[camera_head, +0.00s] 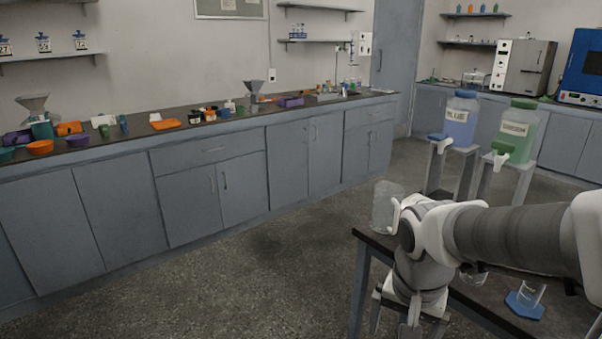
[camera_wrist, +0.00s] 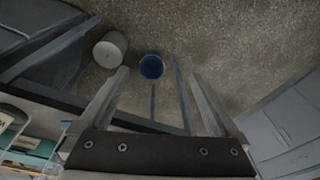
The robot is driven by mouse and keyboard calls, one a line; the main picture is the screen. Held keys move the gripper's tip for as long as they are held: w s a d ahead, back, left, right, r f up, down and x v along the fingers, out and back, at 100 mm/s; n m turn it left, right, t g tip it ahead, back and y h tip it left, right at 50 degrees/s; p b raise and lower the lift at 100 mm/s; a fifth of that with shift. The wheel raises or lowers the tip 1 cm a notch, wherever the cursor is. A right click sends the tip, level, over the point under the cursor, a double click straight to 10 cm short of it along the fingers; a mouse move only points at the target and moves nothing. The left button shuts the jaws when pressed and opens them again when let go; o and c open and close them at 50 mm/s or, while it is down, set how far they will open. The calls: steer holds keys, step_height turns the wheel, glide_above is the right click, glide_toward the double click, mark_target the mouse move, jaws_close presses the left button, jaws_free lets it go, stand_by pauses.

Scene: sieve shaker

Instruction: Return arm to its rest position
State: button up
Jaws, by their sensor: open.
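My arm reaches in from the right edge of the head view, bends at a white joint and points downward. My gripper shows only in part at the bottom of the head view (camera_head: 410,329), in front of the dark table (camera_head: 470,310). In the wrist view my gripper (camera_wrist: 159,76) has its two fingers spread wide apart, with nothing between them but floor and objects farther below. No held object shows.
A clear beaker (camera_head: 386,207) stands on the table close beside my arm. A blue-based glass cylinder (camera_head: 526,298) is at right. Blue (camera_head: 460,120) and green (camera_head: 515,130) jugs stand on stands behind. A blue round container (camera_wrist: 151,67) and grey bin (camera_wrist: 110,49) are below. Floor at left is clear.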

steer(key=s+a+r+n+t+p, duration=0.2)
steer(key=s+r+n+t, duration=0.2)
steer(key=s+r+n, duration=0.45)
step_height(320, 180, up, 19)
steer(key=w+m+p, duration=0.1)
steer(key=m+p, duration=0.1)
steer(key=p, duration=1.5)
steer(key=shift+w+m+y, duration=0.25)
steer(key=shift+m+y, duration=0.05)
steer(key=shift+m, duration=0.05)
